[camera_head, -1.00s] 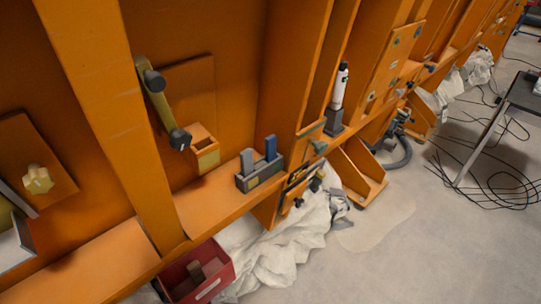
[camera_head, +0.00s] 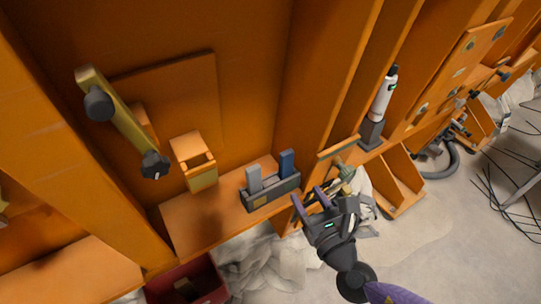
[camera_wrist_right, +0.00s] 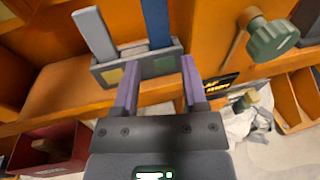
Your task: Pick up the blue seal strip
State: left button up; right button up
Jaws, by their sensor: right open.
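The blue seal strip (camera_head: 287,162) stands upright in the right slot of a dark grey holder (camera_head: 272,195) on the orange ledge. A grey strip (camera_head: 254,178) stands in the left slot. In the right wrist view the blue strip (camera_wrist_right: 157,22) rises from the holder (camera_wrist_right: 137,68), above and beyond my fingers. My right gripper (camera_head: 308,196) is open and empty, just right of and in front of the holder, with its purple fingers pointing toward the ledge. The right wrist view also shows these fingers (camera_wrist_right: 157,82) spread apart. My left gripper is not in view.
A green-grey knob (camera_wrist_right: 273,38) is right of the holder in the wrist view. A white cylindrical tool (camera_head: 383,97) stands in a dark holder farther right. An orange open box (camera_head: 201,180) is on the left. A red bin (camera_head: 210,284) sits below the ledge.

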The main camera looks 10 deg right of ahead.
aim_at(288, 164)
jog(key=w, duration=0.3)
jog(key=w+a, duration=0.1)
jog(key=w, duration=0.5)
jog(key=shift+a+r, duration=0.4)
jog(key=shift+s, duration=0.1)
grip_shut()
